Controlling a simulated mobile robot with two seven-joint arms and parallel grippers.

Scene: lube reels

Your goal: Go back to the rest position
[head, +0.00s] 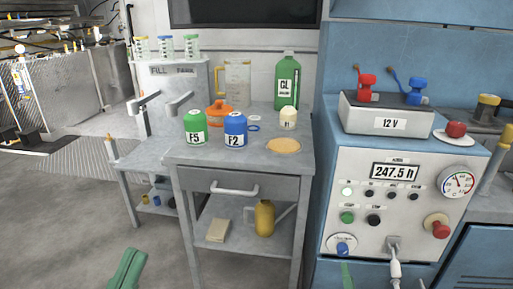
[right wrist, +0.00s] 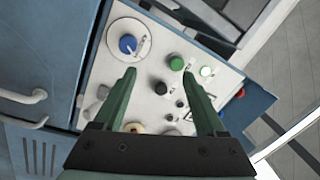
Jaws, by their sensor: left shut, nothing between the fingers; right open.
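My left gripper (head: 127,268) shows as green fingers at the bottom left of the head view, shut and empty, over the grey floor and apart from the bench. My right gripper (right wrist: 158,76) shows two green fingers spread apart in the right wrist view, with nothing between them. It faces the control panel (right wrist: 150,60) with its blue knob (right wrist: 128,44) and green button (right wrist: 176,63). In the head view a thin green piece of my right gripper (head: 346,274) shows at the bottom, below the panel. Whether the fingers touch the panel is not clear.
A grey bench (head: 190,157) carries a green canister (head: 195,128), a blue canister (head: 235,130), a clear jug (head: 237,83) and a green jug (head: 287,81). The blue control cabinet (head: 328,150) stands right of it. Open floor (head: 60,230) lies at left.

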